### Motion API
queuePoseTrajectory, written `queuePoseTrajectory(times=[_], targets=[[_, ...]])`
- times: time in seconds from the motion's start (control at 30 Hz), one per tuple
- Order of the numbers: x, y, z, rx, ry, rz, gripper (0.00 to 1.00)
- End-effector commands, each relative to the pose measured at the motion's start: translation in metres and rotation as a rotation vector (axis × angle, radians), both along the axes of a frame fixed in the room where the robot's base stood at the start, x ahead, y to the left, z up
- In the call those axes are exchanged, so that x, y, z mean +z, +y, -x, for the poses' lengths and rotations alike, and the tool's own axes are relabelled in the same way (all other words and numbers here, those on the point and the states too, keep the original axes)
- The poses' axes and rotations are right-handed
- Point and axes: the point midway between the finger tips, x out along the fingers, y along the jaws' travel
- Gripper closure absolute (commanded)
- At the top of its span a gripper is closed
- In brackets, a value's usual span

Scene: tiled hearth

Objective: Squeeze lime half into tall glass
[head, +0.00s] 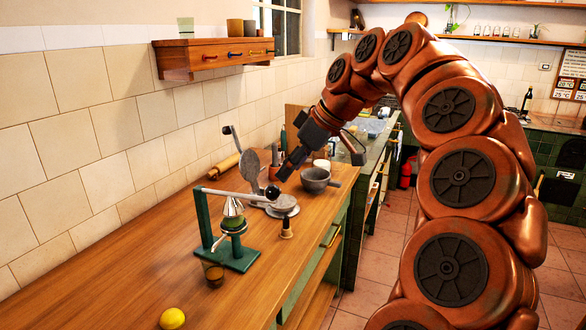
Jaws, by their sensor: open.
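A green press (236,255) stands on the wooden counter, with a metal lever ending in a black ball knob (272,193). A metal cone (233,207) hangs under the lever. A small green round thing (233,223), perhaps the lime half, sits in the press below the cone. I cannot make out a tall glass under it for certain. A small brownish glass (214,275) stands at the front left of the press base. My gripper (286,171) is open and empty, pointing down just above and right of the knob, seemingly apart from it.
A lemon (172,318) lies at the counter's front. A small wooden-handled tool (286,228) stands right of the press. Behind are a metal press (262,180), a grey bowl (316,180) and a rolling pin (223,166). A wall shelf (213,55) holds cups. The counter's left is clear.

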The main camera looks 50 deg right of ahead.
Motion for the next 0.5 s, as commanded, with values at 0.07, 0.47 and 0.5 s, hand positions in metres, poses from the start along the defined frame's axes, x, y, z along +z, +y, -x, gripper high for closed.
queuePoseTrajectory(times=[0.07,0.47,0.5], targets=[[-0.0004,-0.0071,0.0018,-0.007,-0.007,0.001,0.44],[-0.0070,-0.0066,-0.0019,-0.005,-0.007,0.000,0.44],[-0.0091,-0.0060,-0.0031,-0.005,-0.007,0.000,0.44]])
